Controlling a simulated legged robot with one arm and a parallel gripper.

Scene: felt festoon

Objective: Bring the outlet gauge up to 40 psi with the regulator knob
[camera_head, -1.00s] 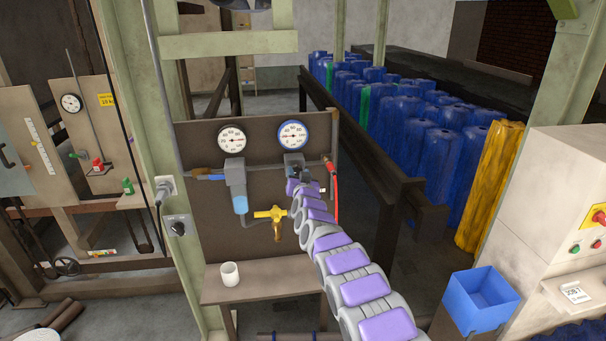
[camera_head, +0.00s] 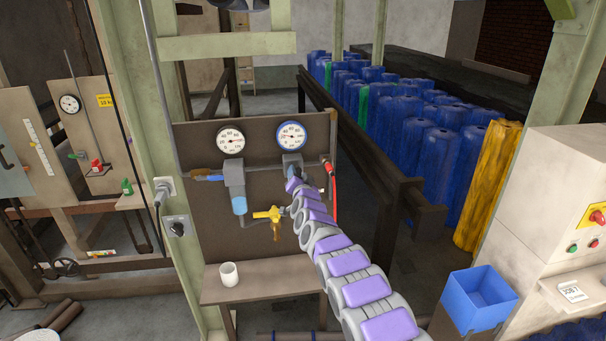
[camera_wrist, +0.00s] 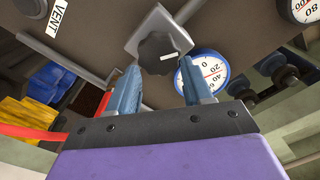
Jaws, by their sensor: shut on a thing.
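The regulator knob (camera_wrist: 157,54) is dark, with a white mark, on a pale square mount in the wrist view. My gripper (camera_wrist: 158,64) has its blue fingers on either side of it, shut on the knob. In the head view my gripper (camera_head: 291,178) reaches the regulator (camera_head: 292,163), and my wrist hides the knob. The blue-rimmed outlet gauge (camera_head: 291,135) sits just above the regulator. It also shows in the wrist view (camera_wrist: 208,72), partly behind a finger. Its needle is too small to read surely.
A second gauge (camera_head: 231,140) with a dark rim is to the left on the brown panel (camera_head: 208,220). A yellow valve (camera_head: 270,214) and a red hose (camera_head: 331,185) are close to my wrist.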

